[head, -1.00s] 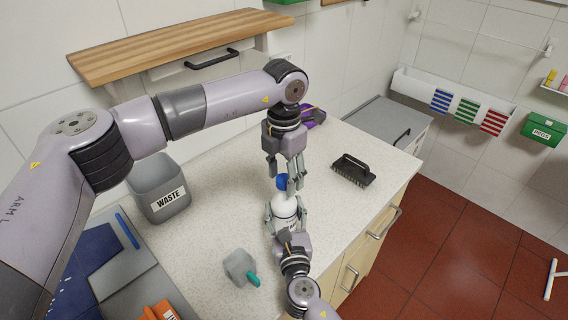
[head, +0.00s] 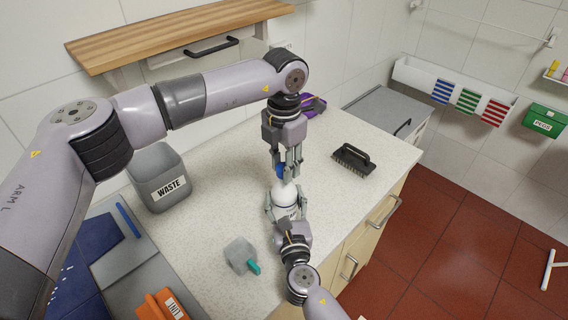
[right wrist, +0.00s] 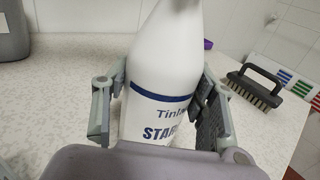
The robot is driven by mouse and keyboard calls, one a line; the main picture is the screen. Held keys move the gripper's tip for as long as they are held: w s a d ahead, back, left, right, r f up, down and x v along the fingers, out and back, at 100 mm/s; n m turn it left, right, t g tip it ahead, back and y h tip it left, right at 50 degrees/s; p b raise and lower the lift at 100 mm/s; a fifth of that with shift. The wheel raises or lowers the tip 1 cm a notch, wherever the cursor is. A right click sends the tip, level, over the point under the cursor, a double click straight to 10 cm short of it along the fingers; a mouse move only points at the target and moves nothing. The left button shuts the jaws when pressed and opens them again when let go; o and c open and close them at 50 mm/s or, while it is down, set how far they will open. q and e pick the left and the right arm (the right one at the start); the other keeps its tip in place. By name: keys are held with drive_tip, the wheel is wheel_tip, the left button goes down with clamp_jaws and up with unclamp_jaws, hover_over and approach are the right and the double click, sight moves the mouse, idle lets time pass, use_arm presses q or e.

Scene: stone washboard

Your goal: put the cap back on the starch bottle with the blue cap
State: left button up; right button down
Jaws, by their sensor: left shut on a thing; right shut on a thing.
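The white starch bottle (head: 285,196) stands upright on the speckled counter. My right gripper (head: 286,212) is shut around its body; the right wrist view shows the bottle (right wrist: 160,85) with a blue band and part of its label between the fingers (right wrist: 160,105). My left gripper (head: 287,168) points down from above and is shut on the blue cap (head: 280,171). The cap is just over the bottle's top, close to it. The fingers partly hide the cap, and I cannot tell whether it touches the neck. The bottle's top is outside the right wrist view.
A black brush (head: 353,159) lies to the right of the bottle, and a grey scoop-like item with a teal part (head: 241,256) to the lower left. A grey waste bin (head: 159,180) stands at the left. The counter between them is clear.

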use_arm(q)
clamp_jaws()
drive_tip(key=o, duration=1.2)
unclamp_jaws()
drive_tip(key=shift+o, duration=0.2)
drive_tip(key=shift+r, duration=0.1)
wheel_tip(320, 180, up, 12)
use_arm(e)
drive_tip(key=c, duration=0.6)
unclamp_jaws()
